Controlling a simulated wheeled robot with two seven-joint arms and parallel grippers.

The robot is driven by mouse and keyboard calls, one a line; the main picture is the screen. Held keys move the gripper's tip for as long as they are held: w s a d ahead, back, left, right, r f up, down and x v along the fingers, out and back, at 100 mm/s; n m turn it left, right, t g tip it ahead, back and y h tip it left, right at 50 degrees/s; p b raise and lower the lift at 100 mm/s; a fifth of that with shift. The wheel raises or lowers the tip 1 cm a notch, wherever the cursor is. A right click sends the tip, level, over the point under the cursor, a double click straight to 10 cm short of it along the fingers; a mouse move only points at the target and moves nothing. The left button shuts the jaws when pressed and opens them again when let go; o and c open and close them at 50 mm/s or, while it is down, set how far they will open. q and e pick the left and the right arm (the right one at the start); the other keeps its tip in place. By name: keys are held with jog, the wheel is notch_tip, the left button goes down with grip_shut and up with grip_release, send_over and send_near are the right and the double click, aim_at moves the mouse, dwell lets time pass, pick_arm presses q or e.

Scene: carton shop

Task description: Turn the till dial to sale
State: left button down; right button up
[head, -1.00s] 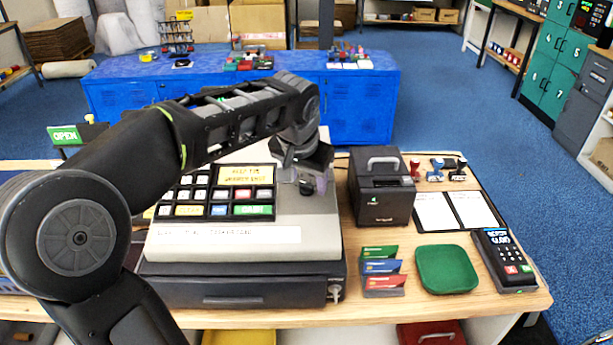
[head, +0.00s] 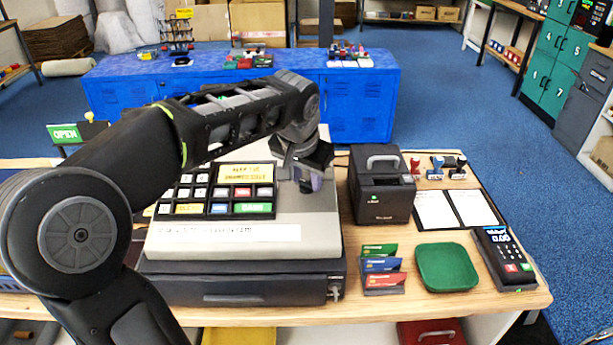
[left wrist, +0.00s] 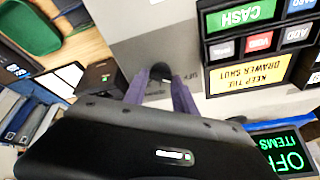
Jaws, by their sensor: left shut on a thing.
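The till (head: 250,235) is a grey register with a key panel and a black drawer, standing on the wooden counter. Its dial (left wrist: 160,72) is a dark round knob on the grey top, beside the keys. My left gripper (head: 311,184) reaches over the till to the dial. In the left wrist view its two purple fingers (left wrist: 160,90) are shut on the dial, one on each side. Lettering, seemingly "OFF", shows on the panel beside the dial. The dial's pointer is hidden. The till's display (left wrist: 284,155) reads "OFF" and "ITEMS" in green. My right gripper is out of view.
A black printer (head: 383,195) stands close right of the till. Cards (head: 381,268), a green tray (head: 447,267) and a card terminal (head: 504,257) lie further right. A key (head: 336,291) sticks out of the drawer front.

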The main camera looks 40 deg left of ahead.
pick_arm(q)
jog(key=shift+m, duration=0.3)
jog(key=m, duration=0.3)
jog(key=shift+h, duration=0.4)
jog(key=m, duration=0.4)
jog(key=shift+h+p, duration=0.3)
jog(key=shift+h, duration=0.1)
jog(key=shift+m, duration=0.3)
jog(key=c, duration=1)
grip_release()
jog(key=b+v, duration=0.1)
jog(key=v, duration=0.6)
jog(key=shift+r, duration=0.45)
jog(key=shift+s+f, duration=0.1)
